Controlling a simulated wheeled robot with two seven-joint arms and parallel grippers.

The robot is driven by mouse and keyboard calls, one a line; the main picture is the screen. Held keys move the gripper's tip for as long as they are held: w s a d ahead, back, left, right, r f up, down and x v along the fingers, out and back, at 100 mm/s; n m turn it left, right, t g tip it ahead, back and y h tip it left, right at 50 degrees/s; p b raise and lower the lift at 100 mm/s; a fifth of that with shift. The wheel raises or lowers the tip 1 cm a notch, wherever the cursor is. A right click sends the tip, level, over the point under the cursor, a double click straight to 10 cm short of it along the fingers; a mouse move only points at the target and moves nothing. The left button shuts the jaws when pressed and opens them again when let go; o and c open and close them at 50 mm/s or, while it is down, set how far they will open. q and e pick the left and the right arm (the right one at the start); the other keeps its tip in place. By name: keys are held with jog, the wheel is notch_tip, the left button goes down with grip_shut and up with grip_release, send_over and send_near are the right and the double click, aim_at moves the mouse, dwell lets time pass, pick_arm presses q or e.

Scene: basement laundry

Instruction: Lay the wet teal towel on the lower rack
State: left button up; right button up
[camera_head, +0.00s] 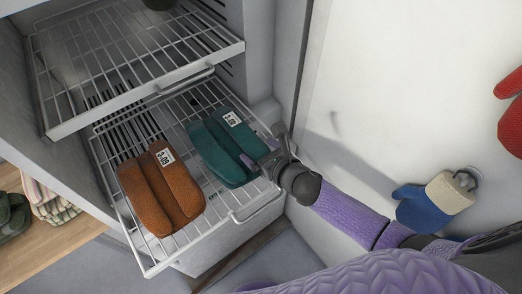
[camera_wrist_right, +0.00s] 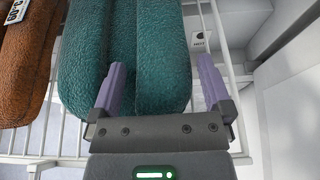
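The teal towel (camera_head: 217,150), folded and with a white label, lies on the right part of the lower rack (camera_head: 249,210). In the right wrist view the towel (camera_wrist_right: 162,75) lies ahead of my right gripper. My right gripper (camera_head: 262,157) is at the towel's right-hand end in the head view. In the wrist view its two purple fingers (camera_wrist_right: 160,85) are spread wide, with the near end of the towel reaching partly between them. I cannot tell whether either finger touches it. The towel's underside is hidden. My left gripper is not in view.
A folded orange-brown towel (camera_head: 160,190) lies beside the teal one on the same rack. The upper rack (camera_head: 150,95) overhangs behind. The open white door (camera_head: 400,90) stands to the right, with a blue mitt (camera_head: 425,207) and a red mitt (camera_head: 512,125). Striped cloths (camera_head: 48,198) lie on a wooden surface at left.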

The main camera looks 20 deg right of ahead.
jog(key=shift+s+f, duration=0.4)
jog(key=shift+f, duration=0.25)
jog(key=shift+r+p, duration=0.65)
jog(key=shift+p, duration=0.1)
jog(key=p+v, duration=0.2)
jog(key=v, duration=0.9)
jog(key=shift+d+r, duration=0.15)
jog(key=shift+r, duration=0.2)
